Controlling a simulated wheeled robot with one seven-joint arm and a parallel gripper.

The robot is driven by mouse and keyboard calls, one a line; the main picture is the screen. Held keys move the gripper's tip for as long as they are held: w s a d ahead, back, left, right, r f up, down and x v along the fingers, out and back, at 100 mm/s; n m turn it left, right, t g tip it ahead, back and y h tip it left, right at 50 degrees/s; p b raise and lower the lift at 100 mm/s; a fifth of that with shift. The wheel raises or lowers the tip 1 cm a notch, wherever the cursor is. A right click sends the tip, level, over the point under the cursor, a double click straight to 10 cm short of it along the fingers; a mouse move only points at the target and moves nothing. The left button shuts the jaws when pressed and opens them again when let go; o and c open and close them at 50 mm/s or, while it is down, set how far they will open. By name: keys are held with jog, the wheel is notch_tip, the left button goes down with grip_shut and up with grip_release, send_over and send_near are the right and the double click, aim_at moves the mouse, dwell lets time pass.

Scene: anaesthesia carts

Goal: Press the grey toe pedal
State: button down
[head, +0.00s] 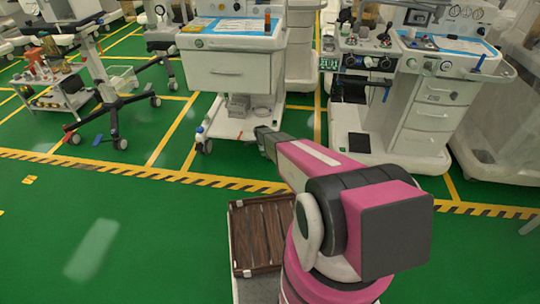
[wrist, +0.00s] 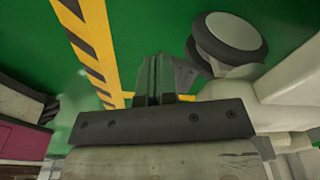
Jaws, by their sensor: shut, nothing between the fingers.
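My gripper (head: 264,142) reaches low to the front of the middle cart (head: 235,75), by the right side of its white base (head: 228,127). In the wrist view my gripper (wrist: 154,80) has its dark fingers together with nothing between them. A dark grey angled piece (wrist: 184,75) shows just right of the fingertips; it may be the grey toe pedal, but I cannot tell for sure, nor whether the fingers touch it. In the head view I cannot make out the pedal; my gripper and arm may cover it.
A caster wheel (wrist: 230,38) and a pale base part (wrist: 285,80) are close on the right in the wrist view. A brown slatted crate (head: 262,235) is beside my arm. Another cart (head: 435,105) stands right. Green floor (head: 120,230) is clear at left.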

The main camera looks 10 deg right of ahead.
jog(key=shift+r, duration=0.1)
notch_tip(320, 180, up, 11)
jog(key=a, duration=0.1)
jog(key=shift+f, duration=0.2)
dwell(0.4)
